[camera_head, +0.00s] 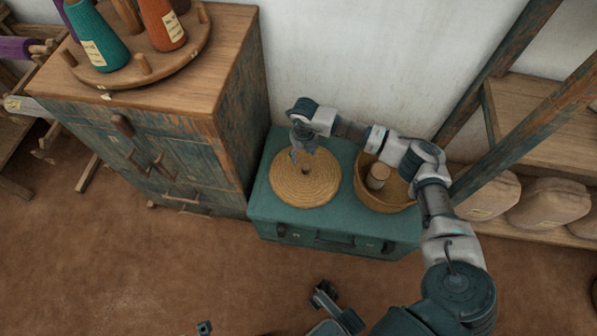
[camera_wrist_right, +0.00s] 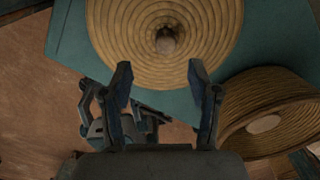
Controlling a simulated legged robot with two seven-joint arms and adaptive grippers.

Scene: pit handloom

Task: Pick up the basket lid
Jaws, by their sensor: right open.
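The basket lid (camera_head: 304,182) is a round, woven straw disc with a small dark knob at its centre. It lies flat on the teal chest (camera_head: 275,212). In the right wrist view the lid (camera_wrist_right: 120,30) fills the top middle, and its knob (camera_wrist_right: 166,42) shows ahead of the fingertips. My right gripper (camera_head: 301,157) is above the lid near the knob, pointing down. In the wrist view its two fingers (camera_wrist_right: 162,78) are apart with nothing between them. My left gripper (camera_head: 328,294) is low at the bottom of the head view, away from the chest; its jaws are unclear.
An open woven basket (camera_head: 384,200) holding a pale cylinder (camera_head: 378,176) stands right of the lid on the chest. A wooden cabinet (camera_head: 150,128) with a round tray of thread cones is close on the left. Wooden frame posts and sacks (camera_head: 549,202) are on the right.

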